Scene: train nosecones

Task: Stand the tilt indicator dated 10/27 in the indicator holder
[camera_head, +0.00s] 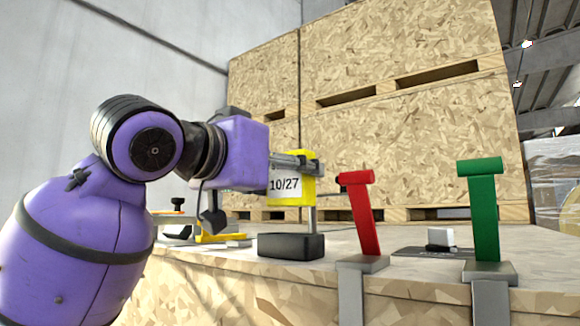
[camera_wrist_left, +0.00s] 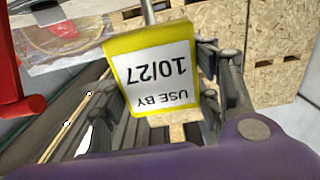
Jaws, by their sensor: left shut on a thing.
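The tilt indicator dated 10/27 (camera_head: 285,186) is a yellow-framed tag with a white label. My left gripper (camera_head: 316,168) is shut on it above the crate top. In the left wrist view the tag (camera_wrist_left: 155,75) sits between the fingers, its "USE BY 10/27" print upside down. A black block (camera_head: 291,246), perhaps the indicator holder, lies on the crate just below the tag. A metal rod (camera_head: 312,218) shows between tag and block. I cannot tell whether the rod belongs to the tag or the block, or whether it touches the block. My right gripper is out of view.
A red lever (camera_head: 362,218) stands close to the right of the block, and a green lever (camera_head: 485,212) further right. A small white block (camera_head: 440,238) lies between them. Yellow and black items (camera_head: 210,237) lie left of the black block. Large wooden crates (camera_head: 400,140) rise behind.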

